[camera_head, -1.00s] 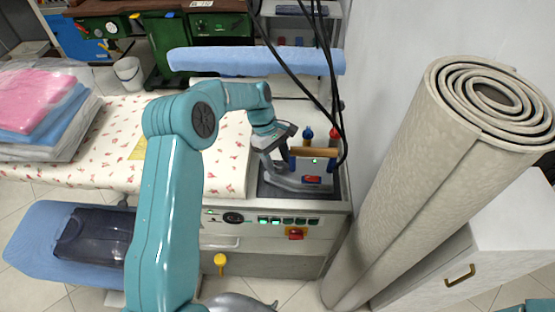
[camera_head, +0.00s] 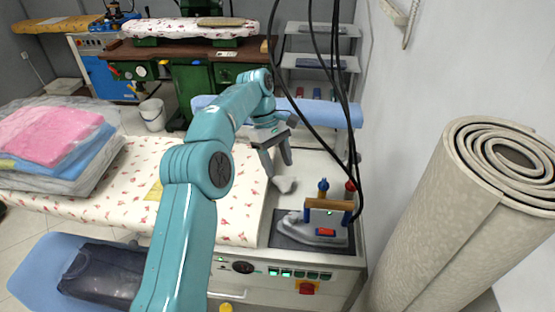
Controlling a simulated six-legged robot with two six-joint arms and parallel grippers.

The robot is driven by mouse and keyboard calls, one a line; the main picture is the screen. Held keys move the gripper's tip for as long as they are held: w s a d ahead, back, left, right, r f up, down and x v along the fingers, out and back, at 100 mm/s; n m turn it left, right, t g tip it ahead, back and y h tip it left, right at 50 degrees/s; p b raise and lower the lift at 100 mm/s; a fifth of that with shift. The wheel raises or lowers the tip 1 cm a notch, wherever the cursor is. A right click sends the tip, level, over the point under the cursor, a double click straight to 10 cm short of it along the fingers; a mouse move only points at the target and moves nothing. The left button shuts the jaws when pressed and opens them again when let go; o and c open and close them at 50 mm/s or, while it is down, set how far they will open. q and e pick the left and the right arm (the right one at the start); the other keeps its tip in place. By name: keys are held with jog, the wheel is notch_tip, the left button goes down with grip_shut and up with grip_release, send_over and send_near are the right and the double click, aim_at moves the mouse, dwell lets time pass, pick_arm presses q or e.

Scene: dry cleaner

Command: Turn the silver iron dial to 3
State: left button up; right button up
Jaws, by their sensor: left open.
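The silver iron (camera_head: 318,234) rests on a dark pad (camera_head: 290,244) at the right end of the ironing station. It has a wooden handle (camera_head: 329,205), blue posts and a red part on its side. I cannot make out its dial's marks or setting. A black round knob (camera_head: 243,267) sits on the station's front panel, its marks too small to read. My left gripper (camera_head: 281,170) is open and empty, above the board behind and left of the iron, apart from it. My right gripper is out of view.
Black cables (camera_head: 338,110) hang down to the iron. Blue-capped and red-capped bottles (camera_head: 323,188) stand just behind it. A rolled carpet (camera_head: 450,220) stands at the right. Folded laundry (camera_head: 55,145) lies at the left. The floral board (camera_head: 230,205) is clear left of the iron.

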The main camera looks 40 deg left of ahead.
pick_arm(q)
jog(key=shift+c, duration=1.3)
jog(key=n+t+h+b, duration=0.2)
jog(key=n+t+b, duration=0.55)
jog(key=n, duration=0.25)
send_near(292, 215)
jog(key=shift+g, duration=0.25)
jog(key=b+x, duration=0.1)
jog(key=x, duration=0.7)
jog(key=shift+w+d+f, duration=0.1)
jog(key=shift+w+d, duration=0.05)
jog(key=shift+w, duration=0.15)
jog(key=c, duration=0.8)
